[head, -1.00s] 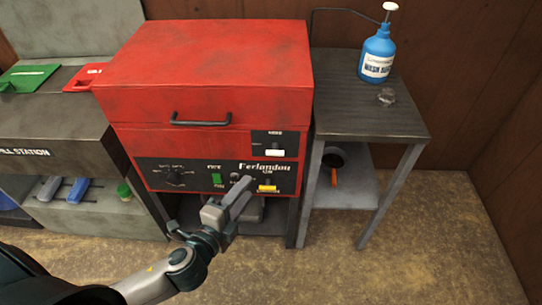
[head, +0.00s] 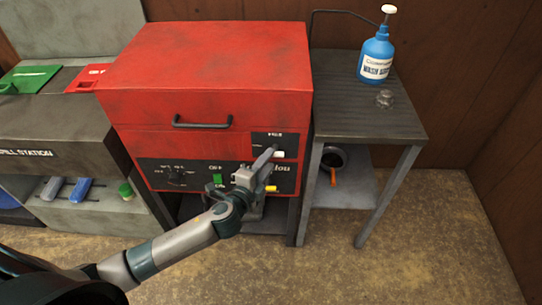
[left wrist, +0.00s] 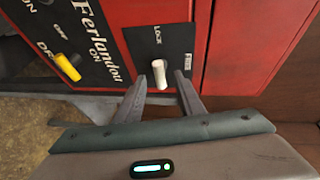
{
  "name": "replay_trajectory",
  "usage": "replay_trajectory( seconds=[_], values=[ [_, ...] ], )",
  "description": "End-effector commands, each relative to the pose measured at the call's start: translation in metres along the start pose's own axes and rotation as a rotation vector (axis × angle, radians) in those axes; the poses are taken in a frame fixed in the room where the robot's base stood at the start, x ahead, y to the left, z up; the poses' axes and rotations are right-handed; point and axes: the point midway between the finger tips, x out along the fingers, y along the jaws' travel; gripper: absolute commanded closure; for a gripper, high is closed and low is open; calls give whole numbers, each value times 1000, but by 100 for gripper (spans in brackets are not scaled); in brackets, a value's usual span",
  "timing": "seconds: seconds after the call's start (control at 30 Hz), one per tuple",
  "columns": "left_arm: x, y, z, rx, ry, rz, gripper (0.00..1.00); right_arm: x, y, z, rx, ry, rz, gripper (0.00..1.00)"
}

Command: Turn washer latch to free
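The red washer (head: 215,70) stands against the back wall with its lid closed. Its latch is a white lever on a small black plate at the front right, marked LOCK; a second small label on the plate is hard to read. In the head view the latch (head: 279,153) shows just beside my left gripper (head: 267,157). In the left wrist view the latch (left wrist: 160,74) sits between the fingertips of my left gripper (left wrist: 159,80), with a visible gap on both sides. The gripper is open. My right gripper is not in view.
Below the latch are a yellow switch (left wrist: 67,66) and a green switch (head: 217,181). A black lid handle (head: 202,122) juts out above. A side table (head: 400,120) at right holds a blue wash bottle (head: 375,55). A grey station (head: 50,150) stands at left.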

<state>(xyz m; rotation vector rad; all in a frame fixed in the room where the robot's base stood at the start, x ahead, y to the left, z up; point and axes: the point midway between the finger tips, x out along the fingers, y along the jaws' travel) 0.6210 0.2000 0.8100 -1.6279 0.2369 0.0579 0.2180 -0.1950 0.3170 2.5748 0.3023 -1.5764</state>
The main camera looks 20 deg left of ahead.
Motion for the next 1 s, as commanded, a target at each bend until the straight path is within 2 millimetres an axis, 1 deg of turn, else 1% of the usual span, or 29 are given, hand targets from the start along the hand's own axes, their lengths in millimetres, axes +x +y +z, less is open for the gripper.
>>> replay_trajectory(
  seconds=[0.03,0.1,0.23,0.37,0.6,0.63,0.67,0.7,0.77,0.8,1.0],
  values=[
    [8,-1,0,0,-1,0,65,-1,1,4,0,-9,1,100],
    [16,-1,0,-1,-2,0,65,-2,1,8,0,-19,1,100],
    [25,0,0,-1,0,0,65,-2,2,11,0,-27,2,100],
    [28,0,0,-1,0,0,65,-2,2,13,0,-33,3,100],
    [29,0,0,-1,0,0,65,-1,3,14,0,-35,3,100],
    [28,0,0,-1,0,0,67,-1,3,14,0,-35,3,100],
    [28,0,0,-1,0,0,75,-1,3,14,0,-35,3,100],
    [28,0,0,-1,0,0,84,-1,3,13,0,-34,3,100],
    [28,0,0,-1,0,1,98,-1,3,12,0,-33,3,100],
    [28,0,0,-1,0,1,100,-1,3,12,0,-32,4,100],
    [28,0,0,1,-1,2,100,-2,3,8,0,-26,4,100]
  ],
)
